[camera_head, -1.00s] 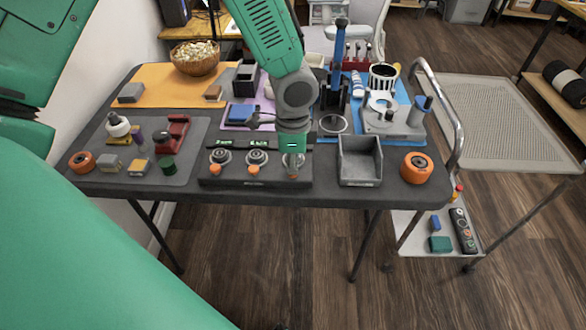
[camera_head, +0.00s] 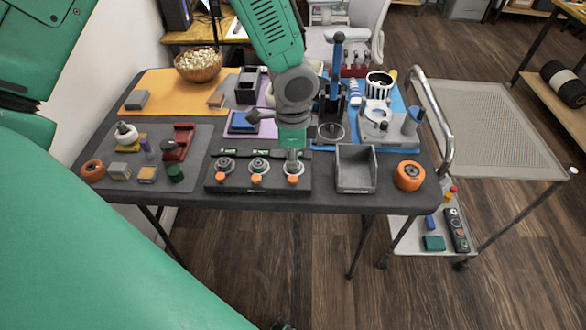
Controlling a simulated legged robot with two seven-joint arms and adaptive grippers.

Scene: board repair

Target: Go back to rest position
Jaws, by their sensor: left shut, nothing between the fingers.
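My left arm (camera_head: 270,35) reaches down from the top of the view. My left gripper (camera_head: 294,162) points down, shut and empty, at the right end of the black control panel (camera_head: 240,189). Its tips are above or just behind the rightmost knob (camera_head: 294,169); the exact gap is hard to tell. My right gripper is not in view.
The dark table (camera_head: 330,203) carries a grey open bin (camera_head: 356,176), orange rolls (camera_head: 408,176), a blue-handled press (camera_head: 337,75) and a wooden bowl (camera_head: 199,69). A metal cart (camera_head: 490,125) stands at the right. Floor in front is clear.

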